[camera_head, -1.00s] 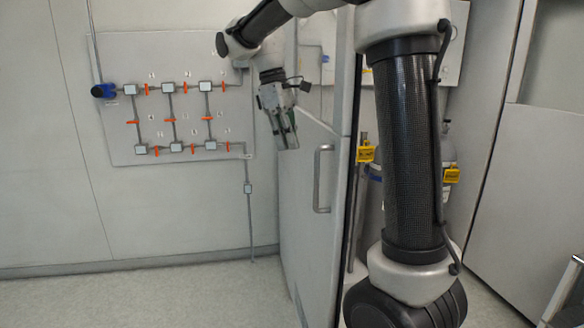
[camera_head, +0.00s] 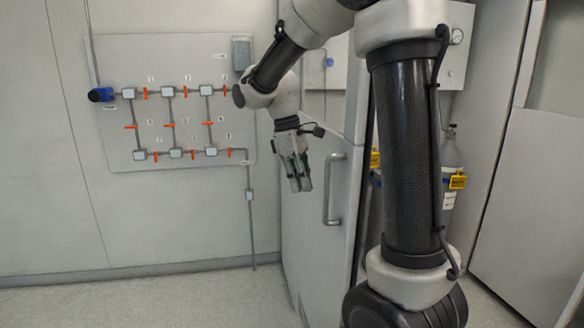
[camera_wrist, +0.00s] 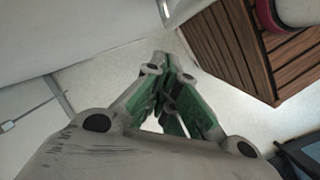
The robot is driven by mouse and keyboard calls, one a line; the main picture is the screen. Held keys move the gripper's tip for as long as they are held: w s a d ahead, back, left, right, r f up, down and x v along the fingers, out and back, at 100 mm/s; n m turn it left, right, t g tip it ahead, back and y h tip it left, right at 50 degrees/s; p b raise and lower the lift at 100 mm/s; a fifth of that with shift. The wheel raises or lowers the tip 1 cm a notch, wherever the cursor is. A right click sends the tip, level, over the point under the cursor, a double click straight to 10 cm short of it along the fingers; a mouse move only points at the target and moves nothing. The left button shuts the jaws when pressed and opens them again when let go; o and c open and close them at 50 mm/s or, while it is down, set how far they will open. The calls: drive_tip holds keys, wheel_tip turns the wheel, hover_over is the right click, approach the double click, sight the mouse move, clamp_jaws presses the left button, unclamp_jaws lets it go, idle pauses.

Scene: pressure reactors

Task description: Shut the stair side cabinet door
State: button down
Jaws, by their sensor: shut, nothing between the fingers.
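The pale grey cabinet door (camera_head: 315,255) stands partly open in the head view, with a vertical bar handle (camera_head: 333,188) near its right edge. My gripper (camera_head: 300,187) points down in front of the door's upper part, left of the handle. Its fingers are together and hold nothing. I cannot tell whether they touch the door. In the wrist view my gripper (camera_wrist: 168,105) shows its green-sided fingers above the pale floor. My arm hides part of the cabinet opening.
A wall panel (camera_head: 180,60) with pipes and orange valve levers hangs at the left. Gas bottles (camera_head: 451,165) with yellow tags stand right of the door, partly behind my arm. A brown slatted structure (camera_wrist: 232,45) shows in the wrist view. The floor (camera_head: 150,300) at left is clear.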

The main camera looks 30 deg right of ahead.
drive_tip(key=shift+s+d+r, duration=0.1)
drive_tip(key=shift+s+d, duration=0.75)
drive_tip(key=shift+s, duration=0.2)
